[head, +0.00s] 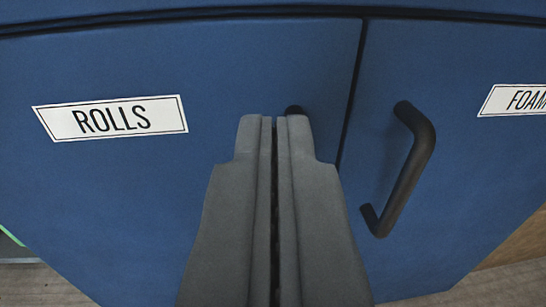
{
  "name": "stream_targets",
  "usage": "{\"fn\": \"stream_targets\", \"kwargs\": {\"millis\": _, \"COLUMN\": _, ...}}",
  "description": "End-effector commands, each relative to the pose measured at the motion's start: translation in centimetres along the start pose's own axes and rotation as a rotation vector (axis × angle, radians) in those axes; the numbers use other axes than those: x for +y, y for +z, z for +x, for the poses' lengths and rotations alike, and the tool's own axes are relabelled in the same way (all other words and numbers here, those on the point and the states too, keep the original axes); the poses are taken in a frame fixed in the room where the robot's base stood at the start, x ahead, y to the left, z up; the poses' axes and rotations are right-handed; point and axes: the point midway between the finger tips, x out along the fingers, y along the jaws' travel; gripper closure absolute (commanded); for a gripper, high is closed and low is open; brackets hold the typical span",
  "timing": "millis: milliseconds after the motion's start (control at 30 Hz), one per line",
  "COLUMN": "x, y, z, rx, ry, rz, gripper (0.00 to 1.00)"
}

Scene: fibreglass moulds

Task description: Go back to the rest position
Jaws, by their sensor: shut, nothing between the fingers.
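My gripper (273,120) is shut and empty, pointing at a blue cabinet. It stands in front of the left door (90,190), near that door's right edge. A dark knob-like end (294,110) shows just behind the fingertips, probably part of the left door's handle; the rest is hidden by my gripper. I cannot tell whether the fingers touch it. Both doors look closed, with a narrow dark gap between them.
The left door has a white label reading ROLLS (110,118). The right door (465,190) has a black bar handle (405,170) and a label reading FOAM (515,100), cut off at the picture's edge. Floor (35,285) shows at the lower left.

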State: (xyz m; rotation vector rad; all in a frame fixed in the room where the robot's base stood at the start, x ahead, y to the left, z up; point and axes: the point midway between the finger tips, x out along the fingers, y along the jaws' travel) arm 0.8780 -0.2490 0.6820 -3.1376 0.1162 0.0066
Motion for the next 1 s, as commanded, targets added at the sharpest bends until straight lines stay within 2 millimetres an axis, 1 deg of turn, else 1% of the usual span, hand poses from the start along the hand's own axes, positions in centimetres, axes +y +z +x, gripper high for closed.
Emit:
{"fn": "stream_targets", "kwargs": {"millis": 33, "x": 0.1, "y": -0.1, "z": -0.9, "rx": 0.0, "ry": 0.001, "rz": 0.0, "gripper": 1.0}}
{"fn": "stream_targets", "kwargs": {"millis": 200, "x": 0.4, "y": 0.0, "z": -2.8, "rx": 0.0, "ry": 0.001, "rz": 0.0, "gripper": 1.0}}
{"fn": "stream_targets", "kwargs": {"millis": 433, "x": 0.4, "y": -0.1, "z": -3.6, "rx": 0.001, "ry": 0.0, "rz": -0.001, "gripper": 1.0}}
{"fn": "stream_targets", "kwargs": {"millis": 567, "x": 0.0, "y": -1.3, "z": -3.8, "rx": 0.002, "ry": 0.001, "rz": -0.006, "gripper": 1.0}}
{"fn": "stream_targets", "kwargs": {"millis": 667, "x": -0.9, "y": -3.7, "z": -4.1, "rx": 0.003, "ry": 0.003, "rz": -0.016, "gripper": 1.0}}
{"fn": "stream_targets", "kwargs": {"millis": 800, "x": -2.5, "y": -8.2, "z": -5.2, "rx": 0.003, "ry": 0.011, "rz": -0.034, "gripper": 1.0}}
{"fn": "stream_targets", "kwargs": {"millis": 867, "x": -3.2, "y": -10.1, "z": -5.8, "rx": 0.001, "ry": 0.013, "rz": -0.041, "gripper": 1.0}}
{"fn": "stream_targets", "kwargs": {"millis": 1000, "x": -4.8, "y": -14.3, "z": -7.3, "rx": -0.002, "ry": 0.021, "rz": -0.053, "gripper": 1.0}}
